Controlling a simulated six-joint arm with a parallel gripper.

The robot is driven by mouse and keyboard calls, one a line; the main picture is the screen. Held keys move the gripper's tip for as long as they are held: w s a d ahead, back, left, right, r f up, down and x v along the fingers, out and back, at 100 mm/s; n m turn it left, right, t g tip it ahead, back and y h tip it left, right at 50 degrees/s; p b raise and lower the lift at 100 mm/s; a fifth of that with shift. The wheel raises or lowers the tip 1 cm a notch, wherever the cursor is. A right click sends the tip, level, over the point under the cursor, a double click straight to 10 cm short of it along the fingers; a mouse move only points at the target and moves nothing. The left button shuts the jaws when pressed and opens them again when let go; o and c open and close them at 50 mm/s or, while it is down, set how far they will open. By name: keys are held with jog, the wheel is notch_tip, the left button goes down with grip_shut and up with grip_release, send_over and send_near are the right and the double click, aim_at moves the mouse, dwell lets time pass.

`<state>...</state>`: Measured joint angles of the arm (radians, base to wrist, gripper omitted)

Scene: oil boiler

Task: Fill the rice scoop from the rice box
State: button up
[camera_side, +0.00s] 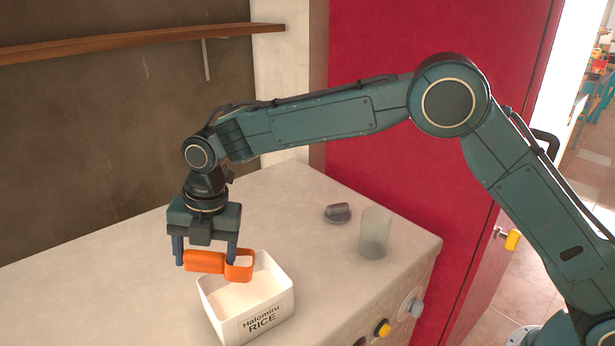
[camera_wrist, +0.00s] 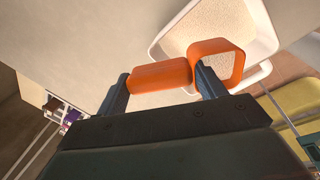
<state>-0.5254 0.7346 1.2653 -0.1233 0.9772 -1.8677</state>
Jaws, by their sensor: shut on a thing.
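The orange rice scoop (camera_side: 203,262) is held between the two fingers of my gripper (camera_side: 206,256), which is shut on it. The scoop lies about level, with its square, open-looking cup (camera_side: 240,266) at the right end. The white rice box (camera_side: 262,318), lettered "Halomiru RICE", stands on the counter below, with pale rice inside. The scoop hangs above the box's back left rim, with the cup over the opening. In the wrist view, the scoop (camera_wrist: 160,76) lies across the fingers and the cup overlaps the rice box (camera_wrist: 263,38). I cannot see rice in the cup.
A frosted translucent cup (camera_side: 375,235) stands right of the box, with a small dark grey object (camera_side: 337,213) behind it. Knobs (camera_side: 382,328) line the counter's front side. The counter (camera_side: 100,285) left of the box is clear. A wooden shelf (camera_side: 140,40) hangs above.

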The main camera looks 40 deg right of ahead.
jog(key=shift+w+a, duration=0.1)
jog(key=shift+a, duration=0.05)
jog(key=shift+w+a+g+h, duration=0.15)
jog(key=shift+a+g+h, duration=0.05)
jog(key=shift+g+h, duration=0.35)
jog(key=shift+h, duration=0.25)
jog(key=shift+r, duration=0.25)
jog(key=shift+r, duration=0.65)
jog(key=shift+r, duration=0.3)
dwell(0.5)
jog(key=shift+r, duration=0.7)
